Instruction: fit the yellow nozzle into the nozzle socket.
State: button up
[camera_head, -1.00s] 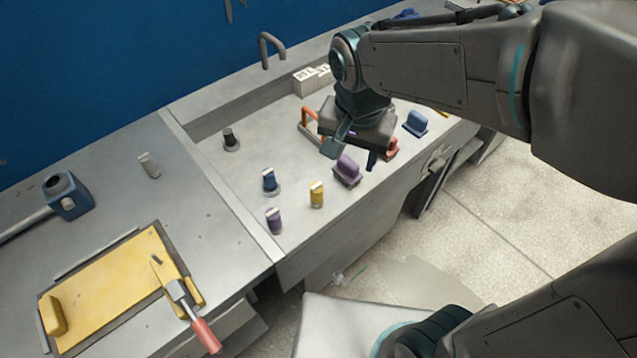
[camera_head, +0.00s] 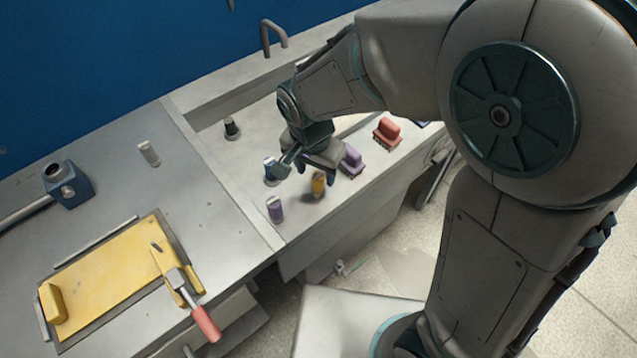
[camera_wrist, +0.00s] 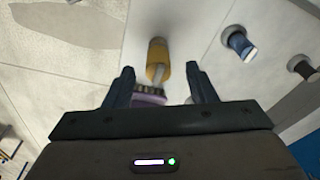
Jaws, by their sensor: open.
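The yellow nozzle (camera_head: 318,188) stands upright on the grey bench, just below my gripper in the head view. In the wrist view the yellow nozzle (camera_wrist: 157,57) lies ahead of the gap between the fingers, with its pale tip towards me. My gripper (camera_head: 308,172) is open and empty above the bench; its two fingers (camera_wrist: 162,84) are spread in the wrist view. A blue block (camera_head: 69,186) with a dark round opening on top, at the left, looks like the nozzle socket. I cannot see inside the opening.
A red block (camera_head: 387,132) is farther right. A yellow panel (camera_head: 110,285) with a red-handled clamp (camera_head: 205,322) lies front left.

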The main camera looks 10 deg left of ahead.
aim_at(318, 176)
jog(key=f, duration=0.3)
jog(key=w+f, duration=0.1)
jog(key=f, duration=0.1)
jog(key=shift+d, duration=0.25)
jog(key=c, duration=1.1)
jog(key=shift+r, duration=0.1)
